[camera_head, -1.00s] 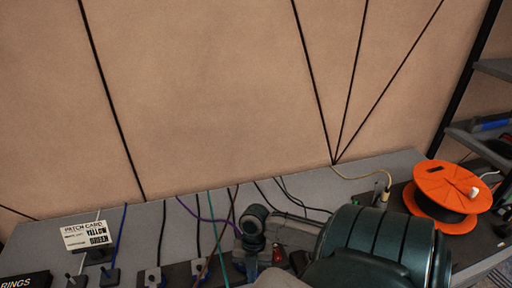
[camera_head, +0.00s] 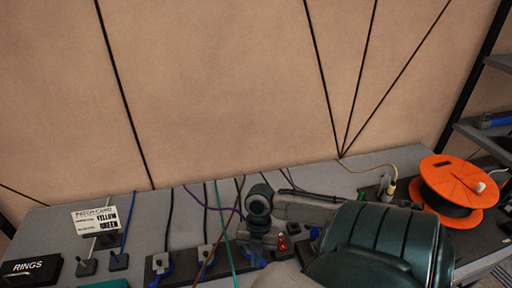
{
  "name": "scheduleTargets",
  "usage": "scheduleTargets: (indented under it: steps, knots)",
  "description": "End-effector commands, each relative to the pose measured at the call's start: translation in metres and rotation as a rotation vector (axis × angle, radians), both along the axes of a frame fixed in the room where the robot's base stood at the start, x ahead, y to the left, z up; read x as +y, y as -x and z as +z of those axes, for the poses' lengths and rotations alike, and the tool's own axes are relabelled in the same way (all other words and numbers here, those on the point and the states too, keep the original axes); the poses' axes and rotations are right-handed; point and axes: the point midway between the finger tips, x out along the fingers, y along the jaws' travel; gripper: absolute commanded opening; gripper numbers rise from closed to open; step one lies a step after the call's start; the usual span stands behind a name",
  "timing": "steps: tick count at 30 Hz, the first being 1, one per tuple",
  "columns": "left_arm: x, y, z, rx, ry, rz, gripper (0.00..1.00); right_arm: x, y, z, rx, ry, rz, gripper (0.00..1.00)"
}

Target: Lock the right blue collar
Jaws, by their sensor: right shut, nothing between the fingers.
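Several sockets with blue collars stand in a row along the bench front. A blue collar (camera_head: 162,266) shows at the left and another (camera_head: 206,253) near the middle. More blue shows beside my right wrist (camera_head: 257,263), and a small blue part (camera_head: 315,233) is farther right. I cannot tell from here whether any collar is locked. My right arm reaches in from the lower right and covers part of the row. My right gripper (camera_head: 256,240) is shut and empty near the collars; its fingertips are mostly hidden. My left gripper is not in view.
A patch card (camera_head: 97,218) stands at the left, behind a black RINGS box (camera_head: 32,269). An orange reel (camera_head: 458,190) sits at the right. Purple, teal, brown and black cables run across the grey bench. A small red part (camera_head: 282,243) is beside my arm.

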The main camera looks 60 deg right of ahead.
Motion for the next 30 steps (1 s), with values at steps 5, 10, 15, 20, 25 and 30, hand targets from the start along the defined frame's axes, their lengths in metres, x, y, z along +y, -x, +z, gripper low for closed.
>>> scheduleTargets:
  steps: [5,10,15,20,25,30]
  knots:
    - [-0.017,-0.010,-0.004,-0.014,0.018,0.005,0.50,-0.008,-0.004,0.023,0.000,0.004,0.002,0.00]
    - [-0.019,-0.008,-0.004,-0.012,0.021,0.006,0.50,-0.012,-0.007,0.037,0.000,0.001,0.000,0.00]
    - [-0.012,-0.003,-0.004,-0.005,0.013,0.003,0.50,-0.013,-0.008,0.042,0.001,-0.001,-0.001,0.00]
    - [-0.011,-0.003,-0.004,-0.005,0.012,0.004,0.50,-0.013,-0.008,0.043,0.000,-0.002,-0.001,0.00]
    - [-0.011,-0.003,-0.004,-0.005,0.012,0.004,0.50,-0.013,-0.008,0.043,0.000,-0.001,-0.001,0.00]
    - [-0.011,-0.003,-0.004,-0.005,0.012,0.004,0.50,-0.013,-0.008,0.043,0.000,-0.001,-0.001,0.00]
